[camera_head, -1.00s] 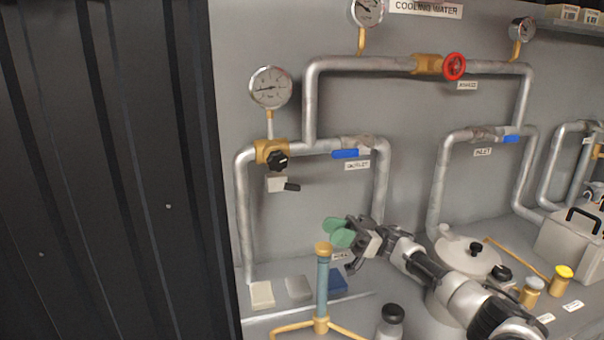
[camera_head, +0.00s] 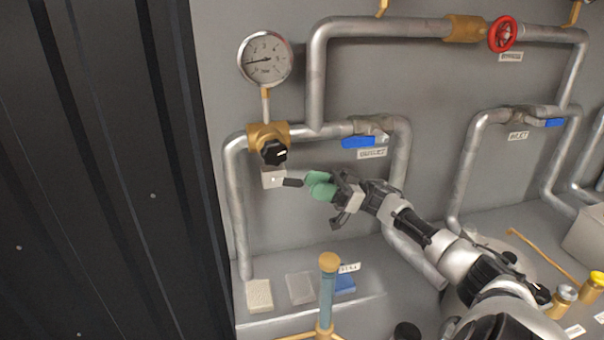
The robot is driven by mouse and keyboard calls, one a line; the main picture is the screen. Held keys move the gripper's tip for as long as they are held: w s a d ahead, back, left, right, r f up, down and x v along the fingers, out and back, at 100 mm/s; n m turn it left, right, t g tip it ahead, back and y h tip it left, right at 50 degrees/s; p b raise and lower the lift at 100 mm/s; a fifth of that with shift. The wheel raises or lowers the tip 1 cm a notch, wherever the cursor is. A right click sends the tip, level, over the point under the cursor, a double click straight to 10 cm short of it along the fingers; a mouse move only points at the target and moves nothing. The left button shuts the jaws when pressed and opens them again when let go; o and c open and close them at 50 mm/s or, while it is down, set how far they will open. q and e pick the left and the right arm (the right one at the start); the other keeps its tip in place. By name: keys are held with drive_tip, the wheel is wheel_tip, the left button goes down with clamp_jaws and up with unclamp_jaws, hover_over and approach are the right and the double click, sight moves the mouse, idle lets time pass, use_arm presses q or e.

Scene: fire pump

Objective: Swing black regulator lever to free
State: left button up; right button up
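The black regulator lever (camera_head: 292,182) sticks out to the right from a small light box (camera_head: 273,178). The box hangs under the brass regulator (camera_head: 259,136) with its black knob (camera_head: 272,151). My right gripper (camera_head: 318,186) has green fingertips and points left, with its tips right at the free end of the lever. The green pads overlap in this view, so I cannot tell how far apart they are or whether they touch the lever. My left gripper is not in view.
A pressure gauge (camera_head: 265,59) stands above the regulator. A blue outlet handle (camera_head: 358,142) sits on the pipe just above my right gripper. A blue upright tube (camera_head: 327,294) rises from the shelf below. A dark ribbed panel (camera_head: 95,170) closes off the left.

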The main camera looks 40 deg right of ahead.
sight(304, 181)
drive_tip(key=x, duration=0.2)
drive_tip(key=shift+w+a+r+p, duration=0.15)
drive_tip(key=shift+a+r+p, duration=0.1)
drive_tip(key=shift+p, duration=0.1)
drive_tip(key=shift+w+a+r, duration=0.1)
drive_tip(key=shift+w+a, duration=0.15)
drive_tip(key=shift+a, duration=0.3)
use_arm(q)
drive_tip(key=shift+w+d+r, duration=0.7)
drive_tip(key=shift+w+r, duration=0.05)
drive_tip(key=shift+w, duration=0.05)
use_arm(e)
drive_tip(key=c, duration=0.6)
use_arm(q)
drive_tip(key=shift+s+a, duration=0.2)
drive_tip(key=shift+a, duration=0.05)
use_arm(e)
clamp_jaws()
